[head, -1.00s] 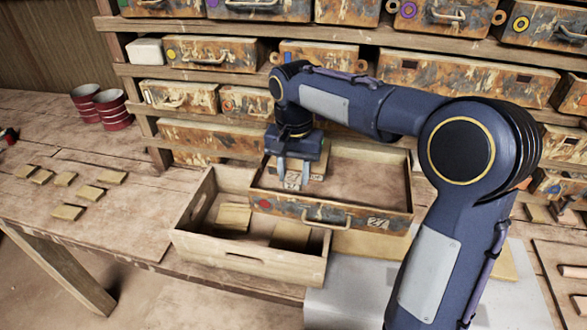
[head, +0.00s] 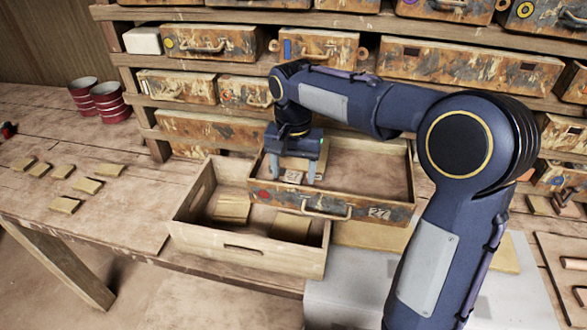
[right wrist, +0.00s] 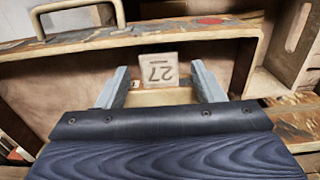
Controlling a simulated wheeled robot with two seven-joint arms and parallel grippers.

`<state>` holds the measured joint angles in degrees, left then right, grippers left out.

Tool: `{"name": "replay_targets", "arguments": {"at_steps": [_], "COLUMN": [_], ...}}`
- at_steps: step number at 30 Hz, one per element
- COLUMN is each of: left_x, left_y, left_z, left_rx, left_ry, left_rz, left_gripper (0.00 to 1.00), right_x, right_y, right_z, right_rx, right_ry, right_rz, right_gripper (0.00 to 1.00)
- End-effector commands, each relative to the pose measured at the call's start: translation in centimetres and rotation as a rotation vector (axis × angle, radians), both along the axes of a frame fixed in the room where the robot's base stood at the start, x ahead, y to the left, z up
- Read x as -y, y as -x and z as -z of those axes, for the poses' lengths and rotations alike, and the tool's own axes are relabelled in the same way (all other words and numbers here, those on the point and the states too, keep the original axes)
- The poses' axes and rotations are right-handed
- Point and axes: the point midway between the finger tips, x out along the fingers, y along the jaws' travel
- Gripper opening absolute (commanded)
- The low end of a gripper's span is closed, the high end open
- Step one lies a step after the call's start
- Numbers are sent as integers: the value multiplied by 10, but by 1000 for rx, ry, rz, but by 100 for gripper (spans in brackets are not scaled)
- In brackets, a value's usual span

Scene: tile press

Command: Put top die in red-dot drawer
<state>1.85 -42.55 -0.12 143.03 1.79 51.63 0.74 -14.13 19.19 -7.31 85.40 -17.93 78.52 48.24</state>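The top die (head: 293,177) is a small pale block; the right wrist view shows it marked 27 (right wrist: 159,69). It sits inside the pulled-out red-dot drawer (head: 377,208), near its front left. The red dot is on the drawer front (right wrist: 210,21). My right gripper (head: 294,176) reaches down into the drawer. Its two fingers (right wrist: 160,86) are spread on either side of the die, with a gap on both sides. My left gripper is not in view.
An open wooden crate (head: 246,255) with several tan tiles stands directly left of the drawer. More tiles (head: 88,186) lie on the bench at left. Red cups (head: 107,102) stand behind them. Shelves of rusty drawers (head: 470,74) fill the back.

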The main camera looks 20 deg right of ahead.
Motion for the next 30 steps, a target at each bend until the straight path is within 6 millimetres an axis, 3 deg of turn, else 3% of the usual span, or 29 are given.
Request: {"name": "replay_targets", "arguments": {"at_steps": [8, 21, 30], "left_x": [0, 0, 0], "left_y": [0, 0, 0], "left_z": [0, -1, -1], "left_rx": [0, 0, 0], "left_ry": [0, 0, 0], "left_rz": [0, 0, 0], "left_gripper": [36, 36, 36], "right_x": [0, 0, 3], "right_y": [0, 0, 6], "right_z": [-3, -69, -78], "right_rx": [-2, 0, 7], "right_ry": [0, 0, -13], "right_rz": [0, 0, -11], "right_gripper": [61, 61, 61]}}
